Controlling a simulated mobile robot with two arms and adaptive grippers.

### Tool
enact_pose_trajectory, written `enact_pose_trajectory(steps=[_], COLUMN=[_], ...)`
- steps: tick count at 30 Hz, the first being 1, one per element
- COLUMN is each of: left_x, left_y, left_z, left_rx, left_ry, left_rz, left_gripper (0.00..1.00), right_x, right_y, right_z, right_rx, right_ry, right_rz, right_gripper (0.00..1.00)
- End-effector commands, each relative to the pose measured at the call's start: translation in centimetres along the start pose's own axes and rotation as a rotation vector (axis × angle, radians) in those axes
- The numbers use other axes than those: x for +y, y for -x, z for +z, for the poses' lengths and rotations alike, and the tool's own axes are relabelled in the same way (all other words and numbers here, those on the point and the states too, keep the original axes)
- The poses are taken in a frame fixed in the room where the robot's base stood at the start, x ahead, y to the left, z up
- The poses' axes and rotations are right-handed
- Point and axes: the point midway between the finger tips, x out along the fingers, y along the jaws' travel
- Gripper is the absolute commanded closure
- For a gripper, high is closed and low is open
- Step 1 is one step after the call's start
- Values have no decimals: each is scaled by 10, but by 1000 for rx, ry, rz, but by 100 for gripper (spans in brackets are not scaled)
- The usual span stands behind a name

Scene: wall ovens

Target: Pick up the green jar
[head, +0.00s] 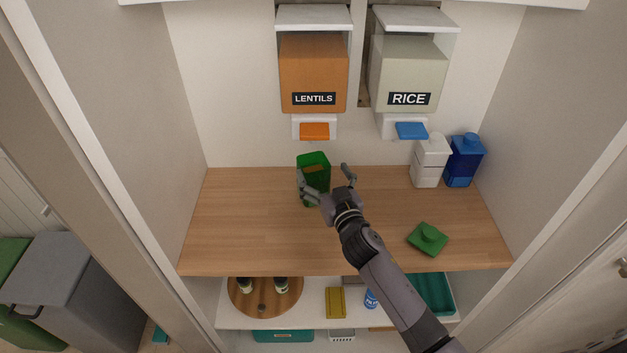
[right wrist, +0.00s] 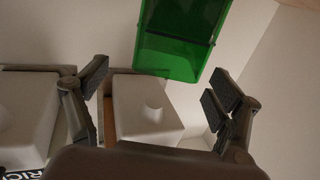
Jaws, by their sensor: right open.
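The green jar (head: 314,162) stands without a lid on the wooden shelf, below the lentils dispenser. Something brownish shows through its open top. My right gripper (head: 324,178) is open at the jar's near right side. In the head view its left finger overlaps the jar and its right finger is out to the right, apart from it. In the right wrist view the jar (right wrist: 180,40) is at the top, between and beyond the open fingers of the gripper (right wrist: 160,78). I cannot tell whether a finger touches it. My left gripper is not in view.
A green lid (head: 428,238) lies at the right front of the wooden shelf (head: 245,225). White (head: 430,162) and blue (head: 464,161) jars stand at the back right. Lentils (head: 313,70) and rice (head: 409,70) dispensers hang above. The shelf's left part is clear.

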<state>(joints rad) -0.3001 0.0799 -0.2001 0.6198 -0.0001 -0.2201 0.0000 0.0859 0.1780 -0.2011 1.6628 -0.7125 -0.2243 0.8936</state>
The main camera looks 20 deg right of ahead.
Motion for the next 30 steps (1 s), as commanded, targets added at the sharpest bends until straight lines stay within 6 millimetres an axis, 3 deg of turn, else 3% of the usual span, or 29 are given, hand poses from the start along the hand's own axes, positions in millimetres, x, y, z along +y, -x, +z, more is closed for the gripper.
enact_pose_trajectory(steps=[14, 23, 30], left_x=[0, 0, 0], left_y=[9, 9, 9], left_z=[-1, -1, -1], left_rx=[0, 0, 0], left_ry=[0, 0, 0], left_rz=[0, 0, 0], left_gripper=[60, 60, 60], right_x=[-7, -7, -7], right_y=[-50, -53, -52], right_z=[1, 1, 1], right_rx=[1, 1, 1], right_ry=[0, 0, 0], right_rz=[0, -1, 0], right_gripper=[14, 15, 31])
